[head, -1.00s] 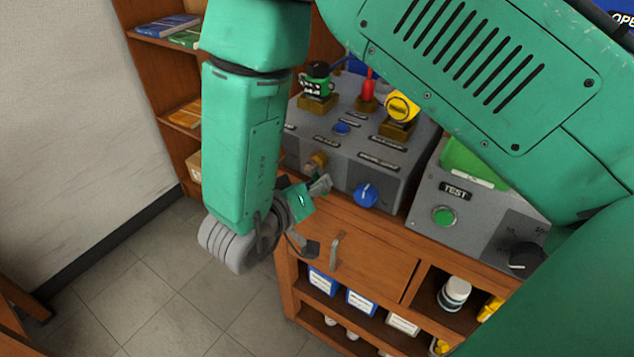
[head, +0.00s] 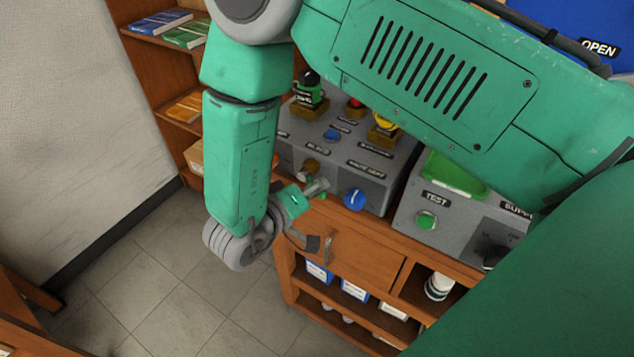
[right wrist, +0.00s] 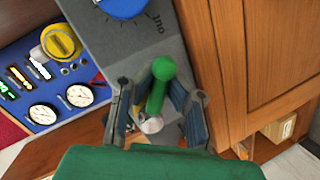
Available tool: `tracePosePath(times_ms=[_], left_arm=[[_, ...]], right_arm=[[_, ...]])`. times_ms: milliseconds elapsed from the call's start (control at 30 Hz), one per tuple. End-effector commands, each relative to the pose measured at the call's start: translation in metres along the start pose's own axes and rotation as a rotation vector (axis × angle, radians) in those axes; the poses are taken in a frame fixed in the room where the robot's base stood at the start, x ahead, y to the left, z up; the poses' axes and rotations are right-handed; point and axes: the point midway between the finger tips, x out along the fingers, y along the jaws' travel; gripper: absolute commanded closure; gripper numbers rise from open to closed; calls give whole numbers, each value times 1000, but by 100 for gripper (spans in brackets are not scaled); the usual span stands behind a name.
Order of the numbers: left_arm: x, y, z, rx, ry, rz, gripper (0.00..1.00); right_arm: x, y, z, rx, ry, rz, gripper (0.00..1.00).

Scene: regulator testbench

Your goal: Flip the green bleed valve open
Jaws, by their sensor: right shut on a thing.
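The green bleed valve shows in the right wrist view as a green lever (right wrist: 158,86) with a round knob end and a metallic base. It stands out from the grey bench panel, between the two fingers of my right gripper (right wrist: 160,100). The fingers are shut on it, one on each side. The lever is mostly hidden there by the fingers. My left gripper is not in view.
A blue knob (head: 354,199) sits just right of the gripper on the bench. A wooden cabinet (head: 350,250) with a handle is below. A test box with a green button (head: 426,220) stands to the right. Open floor (head: 150,290) lies to the left.

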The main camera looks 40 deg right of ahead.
Motion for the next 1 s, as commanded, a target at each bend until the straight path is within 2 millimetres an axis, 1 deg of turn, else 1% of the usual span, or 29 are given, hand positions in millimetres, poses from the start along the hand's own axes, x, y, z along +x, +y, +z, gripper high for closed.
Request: tracePosePath(times_ms=[33, 67, 100, 133, 167, 433, 567, 667, 900, 1000], left_arm=[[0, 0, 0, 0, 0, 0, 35], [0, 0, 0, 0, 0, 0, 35], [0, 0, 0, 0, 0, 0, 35], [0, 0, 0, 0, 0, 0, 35], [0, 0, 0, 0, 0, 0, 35], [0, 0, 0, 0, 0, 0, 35], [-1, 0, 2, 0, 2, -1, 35], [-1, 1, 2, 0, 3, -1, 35], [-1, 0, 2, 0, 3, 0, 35], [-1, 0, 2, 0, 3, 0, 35]], right_arm=[[-2, -1, 0, -1, 2, -4, 100], [-2, -1, 0, 0, 2, -4, 91], [-2, -1, 0, 0, 2, -4, 77], [-2, -1, 0, 0, 2, -4, 66], [-2, -1, 0, 0, 2, -4, 65], [-1, -1, 0, 0, 1, -4, 65], [-7, -1, -1, 1, 2, -5, 65], [-21, -2, -1, 1, 3, -7, 65], [-74, -2, -1, 1, 5, -5, 65], [-93, -3, -1, 1, 4, -4, 65]])
